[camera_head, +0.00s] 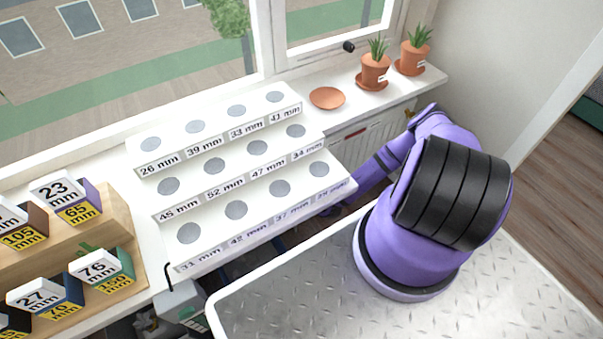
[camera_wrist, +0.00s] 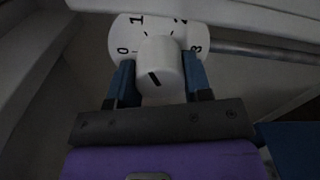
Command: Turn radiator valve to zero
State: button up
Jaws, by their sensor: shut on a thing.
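The radiator valve's white knob (camera_wrist: 160,68) is in the middle of the wrist view, in front of a white dial (camera_wrist: 125,38) marked 0, 1, 2 and 3. The 0 is at the left and the 3 at the right. A short black slanted mark shows on the knob's face; I cannot tell for sure which number it lines up with. My gripper (camera_wrist: 158,84) has its blue fingers on both sides of the knob, shut on it. In the head view my arm reaches down past the sill, and the gripper and valve are hidden.
A white radiator (camera_head: 365,140) is partly visible under the sill. A white stepped rack (camera_head: 235,190) with labelled round spots blocks the view downward. Potted plants (camera_head: 375,70) and an empty saucer (camera_head: 327,98) stand on the sill. A pipe (camera_wrist: 260,50) runs right of the dial.

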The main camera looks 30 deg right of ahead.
jog(key=n, duration=0.6)
jog(key=shift+f, duration=0.1)
jog(key=n, duration=0.5)
jog(key=shift+n, duration=0.4)
dwell(0.3)
jog(key=o, duration=0.9)
jog(key=shift+s, duration=0.1)
jog(key=s, duration=1)
jog(key=shift+s+a, duration=0.1)
jog(key=shift+s, duration=0.2)
